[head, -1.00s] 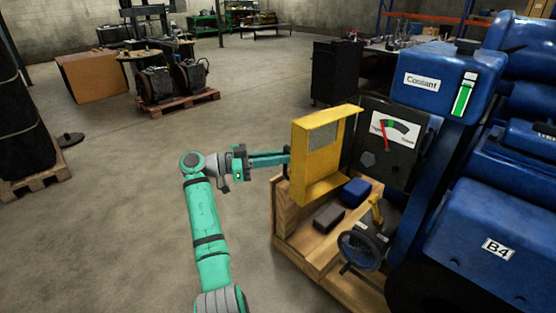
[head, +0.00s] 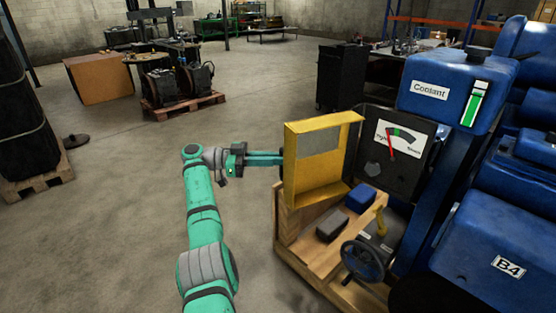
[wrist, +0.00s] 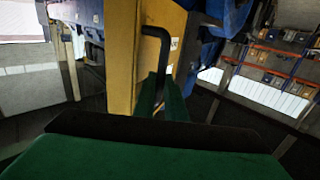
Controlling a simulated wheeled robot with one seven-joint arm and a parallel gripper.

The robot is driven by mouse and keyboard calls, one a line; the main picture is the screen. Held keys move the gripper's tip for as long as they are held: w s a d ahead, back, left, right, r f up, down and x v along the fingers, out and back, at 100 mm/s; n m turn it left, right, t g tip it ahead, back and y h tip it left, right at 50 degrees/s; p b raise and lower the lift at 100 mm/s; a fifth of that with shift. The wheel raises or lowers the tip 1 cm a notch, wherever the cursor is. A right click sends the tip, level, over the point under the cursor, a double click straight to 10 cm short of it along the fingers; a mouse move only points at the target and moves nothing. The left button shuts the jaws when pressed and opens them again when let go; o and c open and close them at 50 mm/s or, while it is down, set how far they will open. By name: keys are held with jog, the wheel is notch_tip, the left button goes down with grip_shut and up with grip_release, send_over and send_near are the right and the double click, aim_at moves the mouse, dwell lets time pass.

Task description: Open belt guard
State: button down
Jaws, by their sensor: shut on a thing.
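The yellow belt guard (head: 335,178) stands swung out at the left side of the blue engine, above a wooden base. Its frame has a grey window panel near the top. In the wrist view the yellow guard face (wrist: 122,55) fills the upper middle, with a dark bent handle (wrist: 160,38) on it. My gripper (head: 282,159) reaches the guard's left edge from the left. In the wrist view its green fingers (wrist: 162,98) are shut on the handle. The exact grip contact is partly hidden.
The wooden base (head: 292,232) holds a blue box (head: 361,200), a dark box (head: 332,228) and a black handwheel (head: 362,260).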

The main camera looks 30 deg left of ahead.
jog(key=shift+w+d+f, duration=0.2)
jog(key=shift+d+f, duration=0.05)
jog(key=shift+f, duration=0.2)
jog(key=c, duration=1.8)
grip_release()
jog(key=shift+w, duration=0.15)
jog(key=shift+r, duration=0.4)
jog(key=shift+s+d+r, duration=1)
jog(key=shift+s+r, duration=1.1)
jog(key=shift+s+d+r, duration=0.95)
jog(key=shift+s+r, duration=1.1)
jog(key=shift+s, duration=0.05)
jog(key=shift+s+d+r, duration=1)
jog(key=shift+s+r, duration=1.1)
